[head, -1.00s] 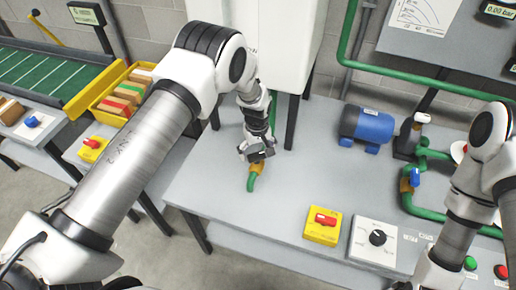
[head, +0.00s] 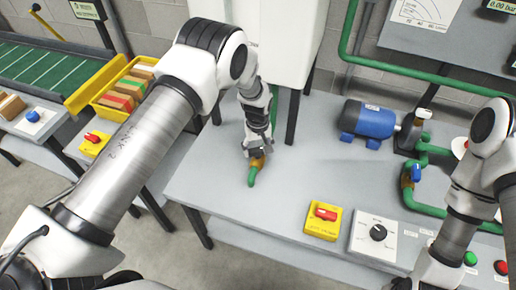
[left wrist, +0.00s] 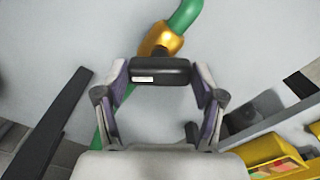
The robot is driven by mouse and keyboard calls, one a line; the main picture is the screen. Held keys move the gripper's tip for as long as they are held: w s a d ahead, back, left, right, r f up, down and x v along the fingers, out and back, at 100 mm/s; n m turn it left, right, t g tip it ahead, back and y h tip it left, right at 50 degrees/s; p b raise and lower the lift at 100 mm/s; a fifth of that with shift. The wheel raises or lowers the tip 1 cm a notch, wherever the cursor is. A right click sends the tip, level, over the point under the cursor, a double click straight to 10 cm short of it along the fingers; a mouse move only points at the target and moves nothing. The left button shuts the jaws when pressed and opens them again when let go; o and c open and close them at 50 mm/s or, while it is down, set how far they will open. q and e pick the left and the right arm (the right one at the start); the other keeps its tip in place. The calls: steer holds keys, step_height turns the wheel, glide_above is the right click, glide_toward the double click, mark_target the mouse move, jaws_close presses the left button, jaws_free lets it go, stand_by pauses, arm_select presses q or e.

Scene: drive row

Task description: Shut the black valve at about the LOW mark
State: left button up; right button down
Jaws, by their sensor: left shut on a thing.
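The black valve handle (left wrist: 160,71) is a dark bar with a small white label, on a brass body (left wrist: 161,40) in a green pipe (left wrist: 185,16). My left gripper (left wrist: 160,80) is shut on the handle, with a finger at each end of it. In the head view my left gripper (head: 256,153) is low over the table, at the brass body (head: 257,163) and green pipe end (head: 252,177). The handle is mostly hidden by the gripper there. I cannot make out a LOW mark. My right gripper is not in view; only my right arm shows.
A white tank (head: 275,35) stands behind my left gripper. A blue motor (head: 368,120) and a green pipe with a blue-handled valve (head: 415,173) are to the right. A yellow box with a red switch (head: 324,220) and a black knob panel (head: 377,236) stand in front. The table between is clear.

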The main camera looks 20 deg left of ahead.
mark_target(258, 149)
arm_select(q)
steer(key=m+b, duration=0.1)
steer(key=m, duration=0.2)
steer(key=shift+f+m+b, duration=0.2)
steer(key=shift+m+b, duration=0.1)
steer(key=shift+b, duration=0.05)
steer(key=shift+r+m+b, duration=0.1)
steer(key=shift+m+b, duration=0.35)
steer(key=shift+m, duration=1.15)
steer(key=o, duration=1)
steer(key=shift+o, duration=0.7)
steer(key=shift+w, duration=0.15)
step_height(258, 149, up, 12)
